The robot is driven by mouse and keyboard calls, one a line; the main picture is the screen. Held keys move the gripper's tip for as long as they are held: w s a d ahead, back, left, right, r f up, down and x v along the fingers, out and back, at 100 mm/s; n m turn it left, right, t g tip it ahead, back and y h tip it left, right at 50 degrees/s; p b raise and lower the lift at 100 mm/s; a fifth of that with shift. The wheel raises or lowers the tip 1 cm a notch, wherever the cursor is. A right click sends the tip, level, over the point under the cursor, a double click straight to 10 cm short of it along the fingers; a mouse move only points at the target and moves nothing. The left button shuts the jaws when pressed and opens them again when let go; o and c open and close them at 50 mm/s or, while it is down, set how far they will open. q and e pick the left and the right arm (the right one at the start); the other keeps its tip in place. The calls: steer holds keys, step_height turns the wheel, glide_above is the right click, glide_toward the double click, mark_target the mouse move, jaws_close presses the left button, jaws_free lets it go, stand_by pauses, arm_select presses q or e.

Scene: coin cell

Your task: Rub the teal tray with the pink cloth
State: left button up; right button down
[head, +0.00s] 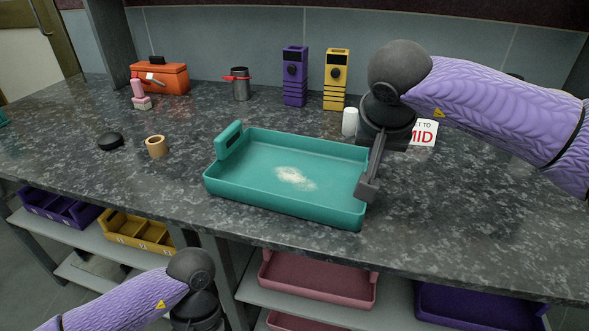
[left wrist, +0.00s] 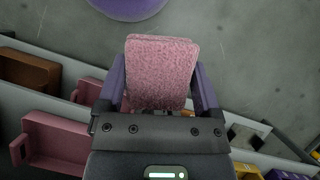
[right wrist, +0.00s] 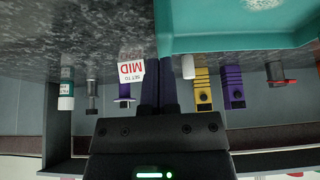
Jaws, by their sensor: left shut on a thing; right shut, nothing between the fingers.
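The teal tray (head: 270,198) lies on the counter with a pale powdery patch (head: 294,177) on its floor. It also shows at the top of the right wrist view (right wrist: 235,38). The pink cloth (left wrist: 162,65), a folded pad, is between the fingers of my left gripper (left wrist: 160,92), which is shut on it. In the head view the left arm is low, in front of the counter, and its fingers and the cloth are out of frame. My right gripper (head: 369,188) is shut and empty at the tray's right end; I cannot tell whether it touches the tray.
Behind the tray stand a purple device (head: 294,75), a yellow device (head: 336,80), a white cylinder (head: 350,121) and a sign (head: 424,133). To the left are a tan ring (head: 156,146), a black disc (head: 110,141) and an orange box (head: 160,78). Shelves with bins (head: 318,278) are below.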

arm_select(q)
steer(key=shift+f+b, duration=0.3)
steer(key=shift+f, duration=0.05)
arm_select(e)
steer(key=shift+f, duration=0.75)
arm_select(q)
steer(key=shift+r, duration=0.1)
arm_select(e)
steer(key=shift+r, duration=0.1)
